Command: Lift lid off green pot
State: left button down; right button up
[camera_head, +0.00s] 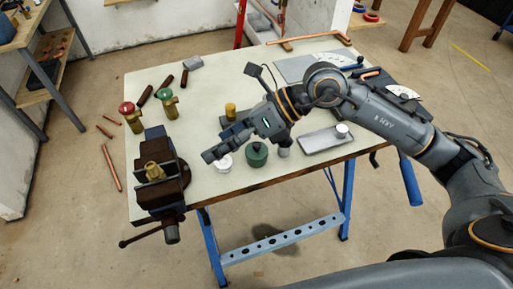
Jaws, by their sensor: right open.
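The green pot (257,157) stands on the workbench near its front edge, and a small knob shows at its top; I cannot make out the seam between lid and pot. My right gripper (213,152) reaches in from the right, above and left of the green pot. It is open and holds nothing that I can see. Its fingertips are over the white pot (223,163), partly covering it. My left gripper is not in view.
A vise (165,180) holding a brass fitting is at the bench's front left. Two valves, red-topped (130,116) and green-topped (167,102), stand behind it. A grey container (284,148) and a flat metal box (325,140) are right of the green pot.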

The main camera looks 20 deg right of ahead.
aim_at(257, 144)
jog(key=w+d+f+t+h, duration=0.1)
jog(key=w+d+f+h, duration=0.1)
jog(key=d+h, duration=0.35)
jog(key=w+d+f+h, duration=0.1)
jog(key=w+d+h, duration=0.1)
jog(key=d, duration=0.7)
jog(key=shift+h, duration=0.25)
jog(key=p+x, duration=0.1)
jog(key=x, duration=0.2)
jog(key=p+x, duration=0.1)
jog(key=x, duration=0.2)
jog(key=w+p+x, duration=0.1)
jog(key=x, duration=0.2)
jog(key=shift+w+a+f, duration=0.15)
jog(key=shift+f, duration=0.05)
jog(key=w+f, duration=0.1)
jog(key=a+f+p, duration=0.1)
jog(key=f, duration=0.1)
jog(key=shift+w+a, duration=0.2)
jog(key=shift+w, duration=0.2)
jog(key=shift+f, duration=0.4)
jog(key=shift+t, duration=0.3)
jog(key=shift+c, duration=0.4)
jog(key=c, duration=1.1)
